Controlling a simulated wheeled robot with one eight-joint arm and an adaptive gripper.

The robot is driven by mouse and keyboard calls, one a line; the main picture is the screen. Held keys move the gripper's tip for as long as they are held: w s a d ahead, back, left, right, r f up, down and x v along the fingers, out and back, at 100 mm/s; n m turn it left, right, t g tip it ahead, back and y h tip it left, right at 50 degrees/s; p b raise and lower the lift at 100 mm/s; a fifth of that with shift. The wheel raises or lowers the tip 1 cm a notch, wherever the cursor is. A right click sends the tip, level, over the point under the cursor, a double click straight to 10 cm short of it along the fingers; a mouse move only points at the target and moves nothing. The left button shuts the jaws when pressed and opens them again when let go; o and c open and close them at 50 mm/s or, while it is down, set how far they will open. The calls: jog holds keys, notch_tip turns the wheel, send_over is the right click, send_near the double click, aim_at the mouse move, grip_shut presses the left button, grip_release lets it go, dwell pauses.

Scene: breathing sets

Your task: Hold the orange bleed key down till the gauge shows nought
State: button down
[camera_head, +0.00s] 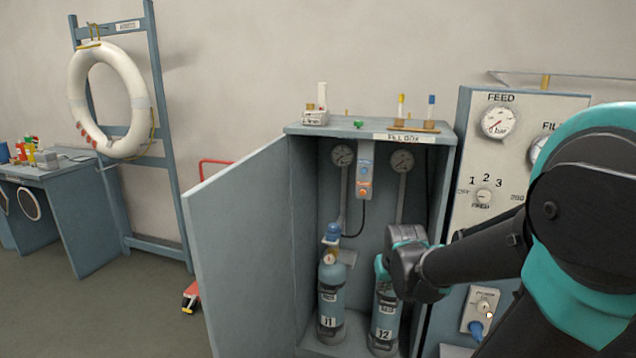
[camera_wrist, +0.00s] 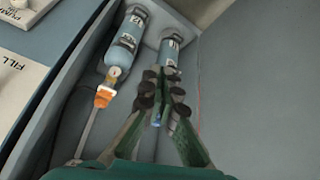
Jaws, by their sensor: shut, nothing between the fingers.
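In the head view, an open blue-grey cabinet (camera_head: 305,200) holds a small hanging control box (camera_head: 365,152) with a blue key (camera_head: 365,170) above an orange key (camera_head: 364,190). Two small gauges, left (camera_head: 343,155) and right (camera_head: 402,161), sit at its back; their needles are too small to read. Cylinders J1 (camera_head: 331,290) and J2 (camera_head: 385,315) stand below. My wrist is in front of J2, below and right of the orange key. In the wrist view, my gripper (camera_wrist: 162,85) is shut and empty, in front of the J1 cylinder (camera_wrist: 172,58). It appears clear of the orange key.
The wrist view shows an orange fitting (camera_wrist: 103,97) by the J2 cylinder (camera_wrist: 126,40). The cabinet door (camera_head: 245,255) stands open at left. A panel with a FEED gauge (camera_head: 498,121) stands at right. A white life ring (camera_head: 112,100) hangs on a rack farther left.

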jog(key=s+f+m+g, duration=0.1)
jog(key=s+f, duration=0.5)
jog(key=s, duration=0.5)
jog(key=shift+s+d+g, duration=0.2)
jog(key=shift+s+g, duration=0.1)
dwell(1.8)
